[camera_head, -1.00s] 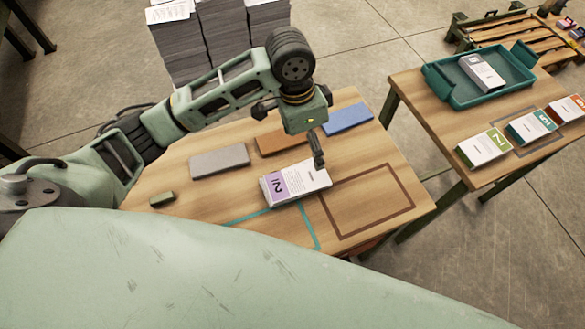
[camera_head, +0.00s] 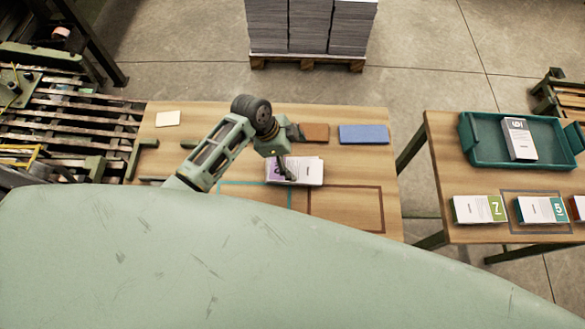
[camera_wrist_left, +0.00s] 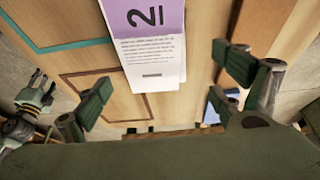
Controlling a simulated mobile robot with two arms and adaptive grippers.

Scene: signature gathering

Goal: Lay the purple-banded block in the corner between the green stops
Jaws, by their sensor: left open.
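The purple-banded block (camera_head: 309,172), white with a purple band marked 2, lies on the wooden table near the corners of the teal and brown outlines. My left gripper (camera_head: 285,166) is over its banded end and partly covers it. In the left wrist view the block (camera_wrist_left: 152,50) shows beyond and between the two spread, empty fingers (camera_wrist_left: 168,84).
An orange-brown slab (camera_head: 316,132) and a blue slab (camera_head: 364,134) lie behind the block. A pale square (camera_head: 167,118) lies at back left. The right table holds a teal tray (camera_head: 482,158) and several banded blocks. My pale green body hides the near table edge.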

